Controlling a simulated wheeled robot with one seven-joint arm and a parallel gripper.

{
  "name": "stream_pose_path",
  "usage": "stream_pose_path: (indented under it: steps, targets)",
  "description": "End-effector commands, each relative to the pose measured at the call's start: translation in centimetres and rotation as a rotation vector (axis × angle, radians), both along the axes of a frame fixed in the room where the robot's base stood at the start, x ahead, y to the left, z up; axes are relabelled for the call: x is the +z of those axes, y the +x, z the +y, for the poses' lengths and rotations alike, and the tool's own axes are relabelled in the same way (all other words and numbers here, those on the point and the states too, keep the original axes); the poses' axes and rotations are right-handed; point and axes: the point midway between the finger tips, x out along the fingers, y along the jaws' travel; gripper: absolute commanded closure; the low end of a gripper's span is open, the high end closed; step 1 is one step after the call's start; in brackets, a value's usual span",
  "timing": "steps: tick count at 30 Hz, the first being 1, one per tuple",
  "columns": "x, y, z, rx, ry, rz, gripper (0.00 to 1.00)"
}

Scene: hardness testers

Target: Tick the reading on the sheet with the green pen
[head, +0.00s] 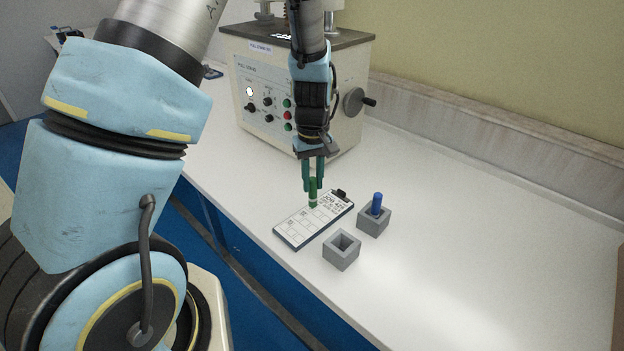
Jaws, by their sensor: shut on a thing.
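The sheet (296,231) lies on a dark clipboard with a black clip, flat on the white bench. It bears printed text near the clip and rows of boxes. My gripper (313,186) points down over the clipboard and is shut on the green pen (313,198). The pen is upright, with its lower end at or just above the sheet; I cannot tell whether it touches. The pen and fingers hide part of the sheet. I can make out no clear tick mark at this size.
An empty grey square holder (342,251) stands just right of the clipboard. A second grey holder (374,222) has a blue pen (377,203) standing in it. A large test machine (262,95) with buttons and a side handwheel stands behind. The bench (480,240) is clear to the right.

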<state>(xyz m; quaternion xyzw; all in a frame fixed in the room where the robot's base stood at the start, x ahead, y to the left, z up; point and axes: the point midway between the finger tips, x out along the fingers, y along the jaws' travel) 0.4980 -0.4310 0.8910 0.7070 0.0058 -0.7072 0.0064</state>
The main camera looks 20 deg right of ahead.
Motion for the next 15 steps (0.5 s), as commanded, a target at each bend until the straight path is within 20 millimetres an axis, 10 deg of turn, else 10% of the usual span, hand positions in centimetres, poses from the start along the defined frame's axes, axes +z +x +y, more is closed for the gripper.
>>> stream_pose_path:
  steps: [15]
  targets:
    - [0.92, -0.01, -0.06, 0.000, 0.000, 0.000, 1.00]
